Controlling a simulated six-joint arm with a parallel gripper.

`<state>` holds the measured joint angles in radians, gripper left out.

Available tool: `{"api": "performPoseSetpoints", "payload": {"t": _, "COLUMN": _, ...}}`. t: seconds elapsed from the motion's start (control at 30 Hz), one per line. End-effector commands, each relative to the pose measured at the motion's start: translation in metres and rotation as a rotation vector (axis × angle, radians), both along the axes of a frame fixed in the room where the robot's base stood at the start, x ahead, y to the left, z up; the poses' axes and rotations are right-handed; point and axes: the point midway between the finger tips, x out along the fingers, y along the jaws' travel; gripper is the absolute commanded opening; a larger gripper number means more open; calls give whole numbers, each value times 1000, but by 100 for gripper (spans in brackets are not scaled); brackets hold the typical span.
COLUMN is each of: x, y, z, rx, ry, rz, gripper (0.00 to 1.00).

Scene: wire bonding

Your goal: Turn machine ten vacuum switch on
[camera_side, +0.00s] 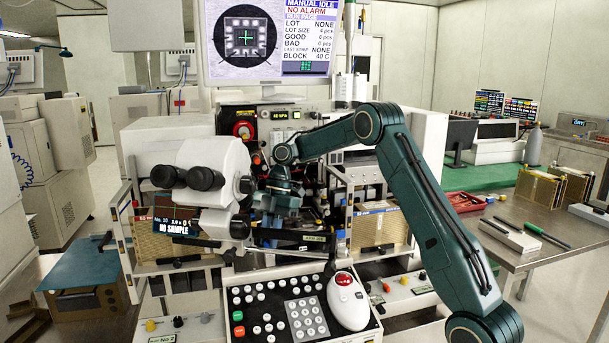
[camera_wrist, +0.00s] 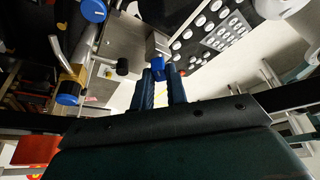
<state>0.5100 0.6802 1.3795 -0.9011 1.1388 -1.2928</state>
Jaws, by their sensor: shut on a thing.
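In the wrist view the two fingers of my gripper (camera_wrist: 160,84) are closed around a small blue knob-like piece (camera_wrist: 157,65), which shows at the fingertips beside a metal block. I take it for the switch's handle, but no label on it is readable. In the side view my wrist (camera_side: 281,196) is just right of the white microscope head (camera_side: 213,165), and the fingertips are hidden among the machine parts. The machine's small display (camera_side: 176,226) reads "No. 10" and "NO SAMPLE". Whether the switch is on or off cannot be told.
The white keypad panel (camera_side: 262,292) with a white mouse-like controller (camera_side: 346,300) is in front. A steel table (camera_side: 510,255) is at right.

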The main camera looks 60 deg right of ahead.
Motion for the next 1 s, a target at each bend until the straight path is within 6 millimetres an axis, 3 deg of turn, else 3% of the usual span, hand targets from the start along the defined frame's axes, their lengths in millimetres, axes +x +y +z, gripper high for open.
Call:
{"api": "performPoseSetpoints", "payload": {"t": 0.4, "x": 2, "y": -1, "z": 0, "rx": -2, "ry": -1, "rz": 256, "gripper": 0}}
{"api": "performPoseSetpoints", "payload": {"t": 1.0, "x": 2, "y": 0, "z": 1, "rx": -3, "ry": 0, "rz": 374, "gripper": 0}}
